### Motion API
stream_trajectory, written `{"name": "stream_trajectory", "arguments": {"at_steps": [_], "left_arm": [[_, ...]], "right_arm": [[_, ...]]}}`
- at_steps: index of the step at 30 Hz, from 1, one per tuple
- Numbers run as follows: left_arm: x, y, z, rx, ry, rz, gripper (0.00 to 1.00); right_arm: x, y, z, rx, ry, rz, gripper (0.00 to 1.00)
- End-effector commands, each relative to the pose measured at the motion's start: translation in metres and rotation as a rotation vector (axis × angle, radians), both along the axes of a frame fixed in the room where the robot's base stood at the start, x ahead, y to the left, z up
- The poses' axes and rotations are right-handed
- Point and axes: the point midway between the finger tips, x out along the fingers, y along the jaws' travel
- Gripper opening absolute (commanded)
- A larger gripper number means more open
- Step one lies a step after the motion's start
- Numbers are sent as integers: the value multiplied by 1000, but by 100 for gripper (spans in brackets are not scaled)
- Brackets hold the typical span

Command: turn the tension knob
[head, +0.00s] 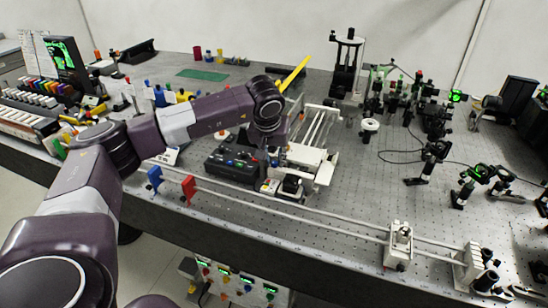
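I cannot tell for sure which part is the tension knob. A dark round knob (291,185) sits on the white device at the bench middle, and dark knobs (487,284) show at the right end of the long rail. My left arm reaches in from the left over the bench. Its gripper (274,152) points down beside the black control box (232,163), above and left of the white device (305,155). The gripper is small and partly hidden by the wrist, so its fingers are unclear. My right gripper is out of view.
A long rail (340,222) runs along the bench front with a blue (154,178) and a red holder (188,188) and a white block (398,246). Optical mounts (430,155) crowd the right. The perforated top (350,190) between is mostly clear.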

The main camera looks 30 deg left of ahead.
Motion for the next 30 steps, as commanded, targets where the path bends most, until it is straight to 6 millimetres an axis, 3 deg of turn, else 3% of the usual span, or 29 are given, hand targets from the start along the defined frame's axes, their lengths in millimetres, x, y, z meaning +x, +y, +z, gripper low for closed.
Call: {"name": "stream_trajectory", "arguments": {"at_steps": [10, 17, 30], "left_arm": [[2, 1, -7, -1, 0, 0, 22], [2, 1, -6, -1, 0, 0, 0], [3, -1, -6, -2, -1, 66, 0]], "right_arm": [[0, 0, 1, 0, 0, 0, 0], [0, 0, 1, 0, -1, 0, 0], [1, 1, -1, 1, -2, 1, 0]]}}
